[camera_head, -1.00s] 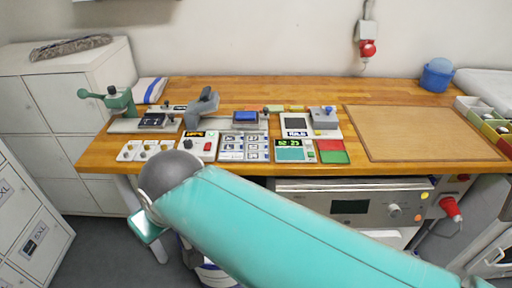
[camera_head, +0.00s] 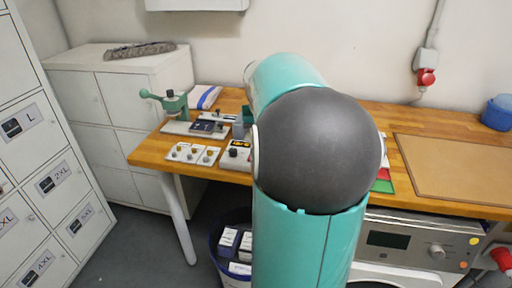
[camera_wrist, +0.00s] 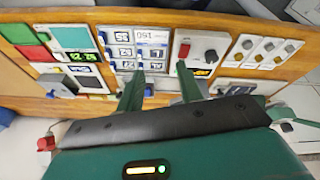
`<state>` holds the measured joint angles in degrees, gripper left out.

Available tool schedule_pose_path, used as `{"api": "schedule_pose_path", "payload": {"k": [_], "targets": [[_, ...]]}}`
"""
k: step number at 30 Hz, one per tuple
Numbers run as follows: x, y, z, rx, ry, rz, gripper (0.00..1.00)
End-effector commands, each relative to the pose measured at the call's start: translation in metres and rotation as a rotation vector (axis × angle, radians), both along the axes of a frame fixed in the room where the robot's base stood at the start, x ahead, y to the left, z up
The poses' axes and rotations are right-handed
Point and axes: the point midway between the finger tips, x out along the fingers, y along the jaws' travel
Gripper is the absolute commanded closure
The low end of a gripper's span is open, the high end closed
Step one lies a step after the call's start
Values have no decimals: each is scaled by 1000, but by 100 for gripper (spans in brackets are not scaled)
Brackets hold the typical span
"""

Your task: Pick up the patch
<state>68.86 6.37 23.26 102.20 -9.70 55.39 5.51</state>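No item in view can be surely told as the patch. A small dark blue flat piece (camera_head: 203,127) lies by the green hand press (camera_head: 172,103) at the left of the wooden bench, in the head view. My gripper (camera_wrist: 160,70) shows in the wrist view with two dark green fingers apart and nothing between them. In the head view my arm hides the middle of the bench and the gripper itself.
A control box with a red switch (camera_wrist: 200,50) and a white knob panel (camera_wrist: 262,50) sit beside the button panel. A brown board (camera_head: 455,165) lies at the right. A bin (camera_head: 229,272) stands below the bench; white lockers (camera_head: 45,160) stand left.

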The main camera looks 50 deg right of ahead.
Motion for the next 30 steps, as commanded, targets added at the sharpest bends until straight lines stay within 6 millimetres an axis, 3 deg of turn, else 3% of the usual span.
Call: {"api": "schedule_pose_path", "payload": {"k": [1, 3, 6, 9, 14, 24, 30], "targets": [[-16, -33, -8, 18, -7, -59, 64], [-35, -69, -15, 36, -19, -123, 64], [-62, -108, -24, 56, -38, -197, 64], [-81, -132, -30, 68, -52, -243, 64], [-90, -145, -39, 74, -59, -268, 64], [-80, -157, -98, 76, -59, -263, 64], [-78, -162, -116, 73, -59, -263, 64]]}}
